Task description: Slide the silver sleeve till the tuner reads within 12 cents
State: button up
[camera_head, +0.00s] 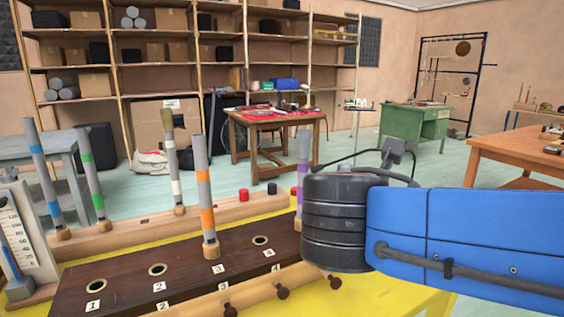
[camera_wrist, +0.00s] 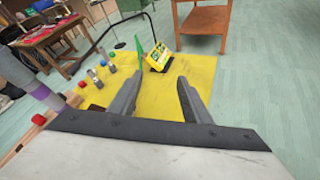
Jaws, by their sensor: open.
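My gripper (camera_wrist: 160,78) shows in the wrist view, open and empty, its fingers spread above the yellow tabletop (camera_wrist: 195,75). In the head view my blue arm reaches in from the right and the fingers are hidden. A small yellow box with dark markings (camera_wrist: 157,57) stands tilted on the tabletop beyond the fingertips; I cannot tell if it is the tuner. Upright grey tubes carry coloured bands, among them an orange-banded tube (camera_head: 203,190) and a purple-banded tube (camera_head: 302,165), also at the wrist view's left edge (camera_wrist: 38,90). I cannot tell which part is the silver sleeve.
A dark board with numbered holes (camera_head: 130,285) and wooden rails lie across the table's front. A scale gauge (camera_head: 18,235) stands at the left. Short capped cylinders (camera_wrist: 97,78) and a green flag-like piece (camera_wrist: 140,52) stand left of my fingers. Yellow tabletop right of them is clear.

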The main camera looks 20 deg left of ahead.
jog(key=s+a+r+n+t+y, duration=0.1)
jog(key=s+a+r+n, duration=0.15)
jog(key=a, duration=0.25)
jog(key=s+a+r+n+t+y, duration=0.1)
jog(key=s+a+r+n+t, duration=0.15)
jog(key=a, duration=0.35)
jog(key=n+t+y, duration=0.1)
jog(key=n+y, duration=0.1)
jog(key=n, duration=0.1)
send_near(304, 130)
jog(key=w, duration=0.3)
jog(key=w+f, duration=0.1)
jog(key=w, duration=0.5)
jog(key=shift+w+a+f, duration=0.15)
jog(key=shift+w+f, duration=0.1)
jog(key=shift+w, duration=0.15)
jog(key=c, duration=1.1)
jog(key=shift+r, duration=0.95)
jog(key=o, duration=1.1)
